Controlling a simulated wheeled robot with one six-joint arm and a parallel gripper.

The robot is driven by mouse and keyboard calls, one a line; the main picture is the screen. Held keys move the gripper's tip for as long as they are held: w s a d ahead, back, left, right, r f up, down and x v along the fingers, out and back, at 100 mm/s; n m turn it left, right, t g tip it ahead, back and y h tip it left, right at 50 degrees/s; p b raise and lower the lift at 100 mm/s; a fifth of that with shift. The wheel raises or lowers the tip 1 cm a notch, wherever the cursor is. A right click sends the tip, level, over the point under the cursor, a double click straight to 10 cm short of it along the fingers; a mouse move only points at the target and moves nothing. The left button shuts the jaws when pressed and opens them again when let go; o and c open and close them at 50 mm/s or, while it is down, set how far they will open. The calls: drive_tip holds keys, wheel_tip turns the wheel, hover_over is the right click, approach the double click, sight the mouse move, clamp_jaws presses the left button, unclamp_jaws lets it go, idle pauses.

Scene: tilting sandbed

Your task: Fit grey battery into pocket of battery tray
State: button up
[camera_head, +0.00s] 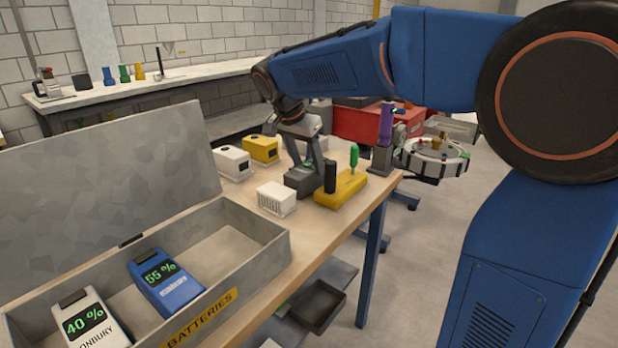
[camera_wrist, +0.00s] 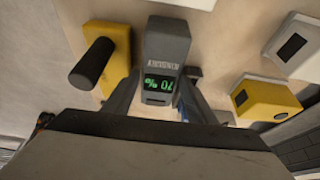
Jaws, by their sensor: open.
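The grey battery (camera_head: 301,180) lies on the workbench under my gripper (camera_head: 306,160). In the wrist view the grey battery (camera_wrist: 168,45) shows a lit green display, upside down, that seems to read 70 %. My gripper (camera_wrist: 162,82) is open, with one finger on each side of the battery's display end. I cannot tell whether the fingers touch it. A grey metal box labelled BATTERIES (camera_head: 262,262) stands open at the front left. It holds a blue battery (camera_head: 165,283) reading 55 % and a white battery (camera_head: 92,322) reading 40 %. Its right part looks empty.
A yellow block (camera_head: 345,190) with a black handle (camera_head: 330,176) and a green-handled tool (camera_head: 353,157) stands close right of the battery. A white slotted box (camera_head: 276,199) is to its left. White (camera_head: 232,163) and yellow (camera_head: 262,150) units stand behind. The box's raised lid (camera_head: 110,190) is tall.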

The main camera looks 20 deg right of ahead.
drive_tip(key=shift+x, duration=1.3)
drive_tip(key=shift+c, duration=0.7)
clamp_jaws()
drive_tip(key=shift+r, duration=0.1)
